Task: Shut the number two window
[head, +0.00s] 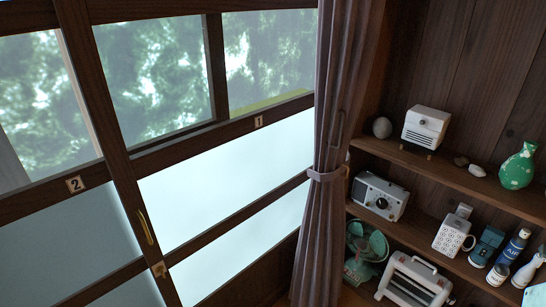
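The number two window (107,130) is at the left of the head view, a dark wooden sash marked by a small "2" tag (75,184) on its middle rail. Its upper pane shows trees, and its lower pane is frosted grey. A curved yellow pull (146,227) is on its right upright, with a small tan fitting (158,268) below. The number one window (225,128), tagged "1" (258,121), is to its right. The left end of window two is outside the picture, so I cannot tell how far it stands open. My gripper is not in view.
A tied brown curtain (327,160) hangs right of window one. A green fan (365,248) and a white heater (413,284) are lower down.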

